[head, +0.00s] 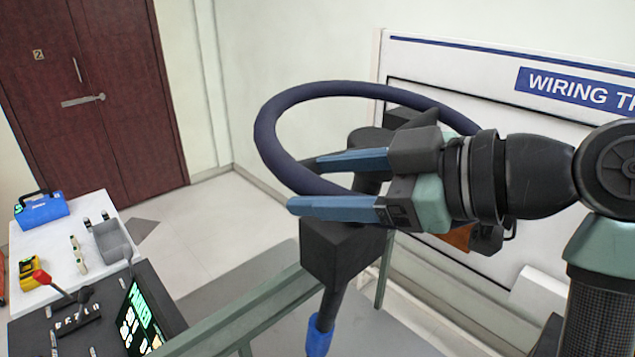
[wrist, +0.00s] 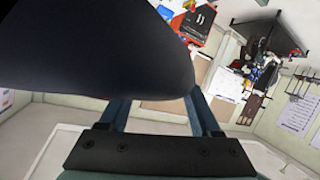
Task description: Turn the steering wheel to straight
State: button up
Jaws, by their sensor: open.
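The steering wheel (head: 267,128) is a dark blue ring on a black column (head: 343,250), in the middle of the head view. My gripper (head: 300,185) reaches in from the right, over the wheel's near side. Its two blue fingers are apart, one above the other in the picture, and the near part of the rim shows between them. In the wrist view, a large dark shape, likely the rim, fills the upper left and hides the fingertips. Nothing shows clamped. Part of the hub and the rim's right side are hidden behind my gripper.
A green-grey rail (head: 235,315) runs below the wheel. A white table (head: 60,245) with a blue toolbox (head: 41,209) stands at the left. A black panel with a red-knobbed lever (head: 41,277) is at the lower left. A wiring board (head: 450,70) stands behind.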

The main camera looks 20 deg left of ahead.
jog(key=b+v, duration=0.3)
jog(key=v, duration=0.8)
jog(key=shift+d+r, duration=0.15)
jog(key=shift+d, duration=0.15)
jog(key=shift+s, duration=0.15)
